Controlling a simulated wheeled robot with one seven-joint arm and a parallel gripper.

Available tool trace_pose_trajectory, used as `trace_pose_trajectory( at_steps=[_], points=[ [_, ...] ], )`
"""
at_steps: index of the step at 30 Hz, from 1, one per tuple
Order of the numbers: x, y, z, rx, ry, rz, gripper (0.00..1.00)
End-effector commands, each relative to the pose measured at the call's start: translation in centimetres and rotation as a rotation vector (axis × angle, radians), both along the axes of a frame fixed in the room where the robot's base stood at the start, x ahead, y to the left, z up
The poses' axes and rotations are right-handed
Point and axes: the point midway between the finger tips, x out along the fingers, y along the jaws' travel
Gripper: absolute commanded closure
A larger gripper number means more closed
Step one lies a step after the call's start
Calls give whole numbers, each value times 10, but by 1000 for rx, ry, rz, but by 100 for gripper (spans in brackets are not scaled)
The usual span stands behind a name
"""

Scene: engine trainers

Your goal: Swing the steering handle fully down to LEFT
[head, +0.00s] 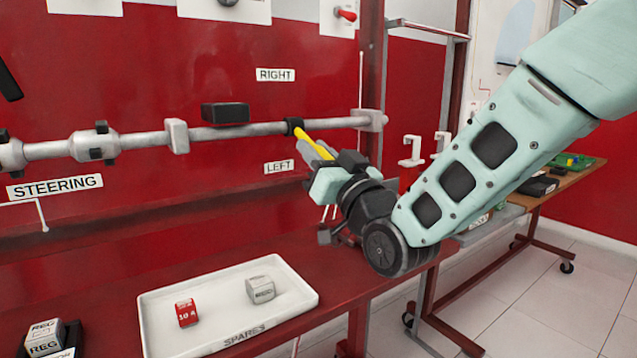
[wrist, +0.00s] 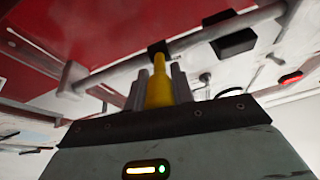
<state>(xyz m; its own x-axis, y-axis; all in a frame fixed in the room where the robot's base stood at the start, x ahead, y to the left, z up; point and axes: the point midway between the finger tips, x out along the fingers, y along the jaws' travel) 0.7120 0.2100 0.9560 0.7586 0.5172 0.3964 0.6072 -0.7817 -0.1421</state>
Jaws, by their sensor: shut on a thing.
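The yellow steering handle (head: 313,142) joins the grey horizontal steering bar (head: 240,131) at a black collar (head: 293,126). It slopes down and to the right from the collar, toward me. My gripper (head: 318,152) is shut on the handle, and its body hides the handle's lower end in the head view. In the wrist view the yellow handle (wrist: 159,82) stands between the two grey fingers (wrist: 158,90). The LEFT label (head: 279,167) is on the red panel below the bar. The RIGHT label (head: 276,75) is above it.
A white SPARES tray (head: 222,342) with a red box (head: 187,312) and a grey box (head: 261,289) lies on the red bench below. A black block (head: 225,112) sits above the bar. A frame post (head: 372,70) stands behind my arm.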

Motion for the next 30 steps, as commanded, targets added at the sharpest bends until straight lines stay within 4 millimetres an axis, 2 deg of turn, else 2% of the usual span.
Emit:
trace_pose_trajectory(
  at_steps=[1, 6, 18, 30],
  points=[
    [1, 0, -13, 14, -22, 0, 100],
    [3, 2, -17, 56, -86, -1, 100],
    [7, 5, -19, 114, -171, -1, 100],
    [8, 5, -17, 122, -182, -1, 100]
  ],
)
